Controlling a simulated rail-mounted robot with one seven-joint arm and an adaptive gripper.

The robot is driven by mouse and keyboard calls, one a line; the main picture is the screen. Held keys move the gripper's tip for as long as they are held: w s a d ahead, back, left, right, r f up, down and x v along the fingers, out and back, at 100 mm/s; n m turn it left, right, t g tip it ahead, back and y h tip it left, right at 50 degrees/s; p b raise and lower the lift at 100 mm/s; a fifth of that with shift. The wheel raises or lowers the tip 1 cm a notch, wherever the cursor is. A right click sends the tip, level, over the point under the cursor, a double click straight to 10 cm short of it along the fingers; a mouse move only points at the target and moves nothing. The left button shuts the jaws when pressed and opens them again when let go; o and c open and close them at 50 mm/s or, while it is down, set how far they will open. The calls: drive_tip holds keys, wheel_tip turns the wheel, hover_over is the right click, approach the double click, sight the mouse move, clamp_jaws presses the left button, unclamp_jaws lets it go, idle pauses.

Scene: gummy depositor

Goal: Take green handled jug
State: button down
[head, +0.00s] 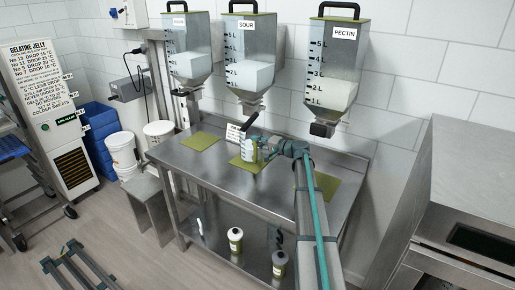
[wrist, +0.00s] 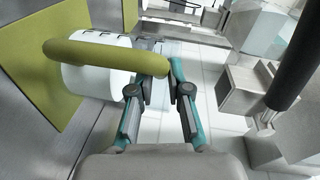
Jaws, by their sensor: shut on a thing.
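The jug (head: 248,154) is white with scale marks and stands upright at the middle green mat (head: 240,162) on the steel table. Its thick green handle (wrist: 110,52) crosses the upper left of the wrist view, in front of the white jug body (wrist: 92,75). My gripper (head: 265,143) reaches the jug from the right. In the wrist view my gripper (wrist: 155,82) has its fingers shut on the green handle. I cannot tell whether the jug's base touches the mat.
Three hoppers hang above the steel table (head: 180,157), including the sour hopper (head: 247,45) and the pectin hopper (head: 335,60). A small sign (head: 234,131) stands behind the jug. Bottles (head: 235,240) stand on the lower shelf. A steel machine (head: 460,190) is at right.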

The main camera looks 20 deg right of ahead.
wheel_tip(320, 180, up, 5)
drive_tip(key=b, duration=0.2)
drive_tip(key=s+a+b, duration=0.2)
drive_tip(key=s+a, duration=0.3)
drive_tip(key=a, duration=0.3)
drive_tip(key=s+a+b, duration=0.2)
drive_tip(key=s+a, duration=0.3)
drive_tip(key=a, duration=0.3)
drive_tip(key=shift+s+a, duration=0.2)
drive_tip(key=shift+s, duration=0.1)
drive_tip(key=shift+r, duration=0.1)
drive_tip(key=c, duration=1.8)
unclamp_jaws()
clamp_jaws()
